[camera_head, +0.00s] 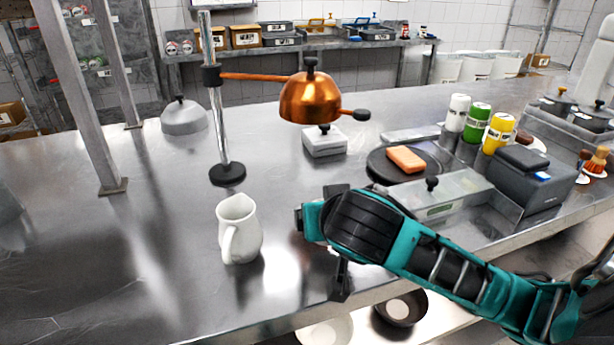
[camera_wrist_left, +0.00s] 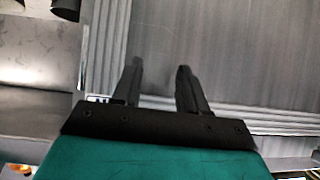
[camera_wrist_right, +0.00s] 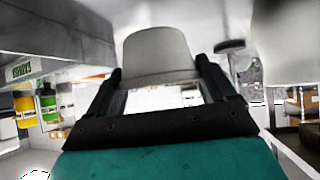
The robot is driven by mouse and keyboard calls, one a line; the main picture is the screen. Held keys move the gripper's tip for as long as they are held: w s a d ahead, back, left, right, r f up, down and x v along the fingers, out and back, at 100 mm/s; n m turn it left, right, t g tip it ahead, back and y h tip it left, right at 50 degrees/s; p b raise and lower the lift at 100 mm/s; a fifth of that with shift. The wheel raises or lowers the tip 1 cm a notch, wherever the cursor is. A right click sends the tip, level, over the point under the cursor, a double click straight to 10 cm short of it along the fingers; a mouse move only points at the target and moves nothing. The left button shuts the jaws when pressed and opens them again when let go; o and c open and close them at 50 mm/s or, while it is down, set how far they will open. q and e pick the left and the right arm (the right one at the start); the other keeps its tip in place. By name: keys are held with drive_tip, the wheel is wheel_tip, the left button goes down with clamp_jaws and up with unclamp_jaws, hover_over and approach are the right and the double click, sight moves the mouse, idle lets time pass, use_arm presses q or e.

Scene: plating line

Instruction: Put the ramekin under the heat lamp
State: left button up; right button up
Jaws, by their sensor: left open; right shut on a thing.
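The heat lamp has a copper dome shade (camera_head: 310,98) on an orange arm, clamped to a steel post with a round black base (camera_head: 228,175). Below and slightly behind the shade, a white block with a black knob (camera_head: 325,142) sits on the counter. My right gripper (camera_wrist_right: 158,80) is shut on the pale ramekin (camera_wrist_right: 155,50), seen between its fingers in the right wrist view. In the head view my right arm hides the ramekin, near the counter's front edge, in front and right of the lamp. My left gripper (camera_wrist_left: 157,75) is open and empty, and out of the head view.
A white pitcher (camera_head: 240,230) stands left of my right gripper, in front of the lamp base. A grey dome (camera_head: 184,116) sits at the back left. A dark round plate (camera_head: 375,165) with an orange sponge-like block (camera_head: 406,159) lies at the right. Metal between pitcher and lamp is clear.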

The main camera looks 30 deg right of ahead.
drive_tip(key=shift+w+d, duration=0.25)
drive_tip(key=shift+w, duration=0.3)
drive_tip(key=w+d, duration=0.2)
drive_tip(key=w, duration=0.3)
drive_tip(key=w+d, duration=0.2)
drive_tip(key=w, duration=0.3)
drive_tip(key=w+d, duration=0.3)
drive_tip(key=w, duration=0.2)
drive_tip(key=shift+w+r, duration=0.1)
drive_tip(key=shift+w, duration=0.1)
drive_tip(key=shift+w+d, duration=0.15)
drive_tip(key=shift+w, duration=0.2)
drive_tip(key=shift+f+b, duration=0.55)
drive_tip(key=shift+f, duration=1.05)
use_arm(q)
drive_tip(key=shift+w+d+f, duration=0.3)
drive_tip(key=shift+w+d, duration=0.05)
drive_tip(key=shift+d, duration=0.1)
use_arm(e)
drive_tip(key=shift+f, duration=0.2)
drive_tip(key=shift+f, duration=0.15)
drive_tip(key=o, duration=1.1)
